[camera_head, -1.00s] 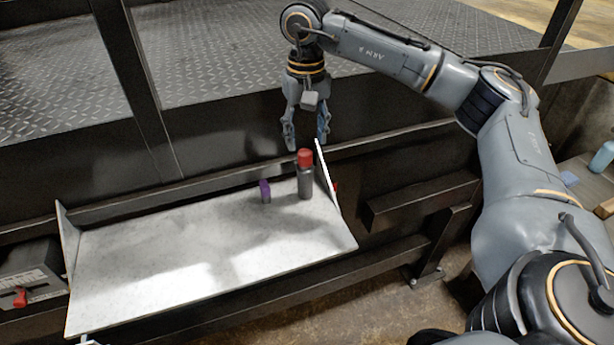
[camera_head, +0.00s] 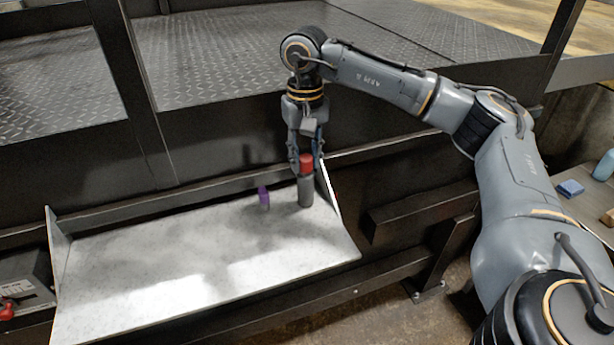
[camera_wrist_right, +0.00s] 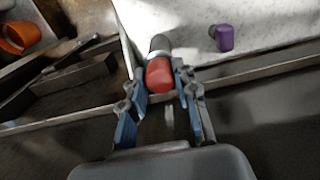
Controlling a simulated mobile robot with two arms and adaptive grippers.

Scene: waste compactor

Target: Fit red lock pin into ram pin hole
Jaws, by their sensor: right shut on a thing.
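The red lock pin (camera_head: 306,188) has a red top and a grey body. It stands upright near the right end of a pale metal tray (camera_head: 190,270). My right gripper (camera_head: 306,165) points down from above, shut on the pin's red top. In the right wrist view, the red top (camera_wrist_right: 160,86) sits between the blue-padded fingers (camera_wrist_right: 158,100), with the grey body beyond it on the tray. I cannot make out the ram pin hole. My left gripper is not in view.
A small purple-topped pin (camera_head: 264,198) stands just left of the red one. The tray's upright right end plate (camera_head: 328,188) is close beside the gripper. A grey box (camera_head: 25,288) with a red part is at lower left. A table with a blue block (camera_head: 570,188) is at right.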

